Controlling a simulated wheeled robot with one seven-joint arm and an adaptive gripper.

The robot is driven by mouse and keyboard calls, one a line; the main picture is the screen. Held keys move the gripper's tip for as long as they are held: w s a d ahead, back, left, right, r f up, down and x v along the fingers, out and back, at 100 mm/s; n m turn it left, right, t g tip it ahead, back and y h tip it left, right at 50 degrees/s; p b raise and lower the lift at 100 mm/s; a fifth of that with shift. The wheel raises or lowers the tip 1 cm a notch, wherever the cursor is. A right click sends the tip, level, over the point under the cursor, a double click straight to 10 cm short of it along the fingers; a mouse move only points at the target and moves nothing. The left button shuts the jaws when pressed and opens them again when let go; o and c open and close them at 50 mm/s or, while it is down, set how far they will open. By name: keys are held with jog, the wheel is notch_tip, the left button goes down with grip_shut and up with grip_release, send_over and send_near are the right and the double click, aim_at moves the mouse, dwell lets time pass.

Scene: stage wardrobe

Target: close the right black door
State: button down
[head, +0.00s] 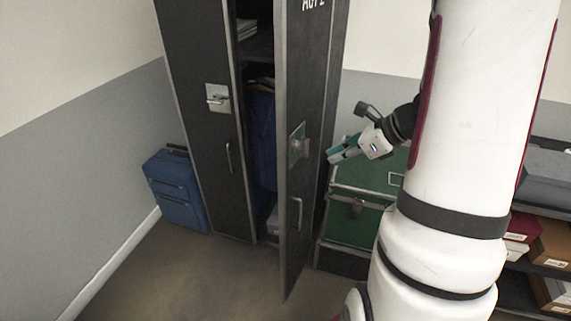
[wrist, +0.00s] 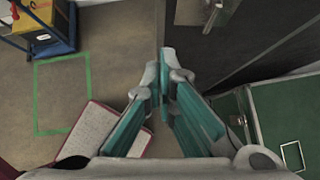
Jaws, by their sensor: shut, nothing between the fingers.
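The right black door (head: 312,95) of a tall dark wardrobe stands open in the head view, swung out toward me. The left black door (head: 205,60) is closed. My gripper (head: 331,156) is shut and empty, just right of the open door's outer face, near latch height. I cannot tell whether it touches. In the wrist view my gripper's fingertips (wrist: 168,62) meet, with the dark door panel (wrist: 262,38) to their upper right.
Green trunks (head: 355,220) stand right of the wardrobe, below my gripper. A blue suitcase (head: 175,190) stands at its left by the wall. Shelves with boxes (head: 553,240) are at the far right. The floor (head: 200,280) before the wardrobe is clear.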

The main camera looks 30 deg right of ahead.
send_near(284, 170)
notch_tip(284, 170, down, 3)
jog(key=shift+w+a+f+p, duration=0.1)
jog(key=shift+w+a+p, duration=0.25)
jog(key=shift+w, duration=0.4)
jog(key=shift+w+a+f+p, duration=0.1)
jog(key=shift+w+a+p, duration=0.2)
jog(key=shift+w, duration=0.45)
jog(key=shift+a, duration=0.1)
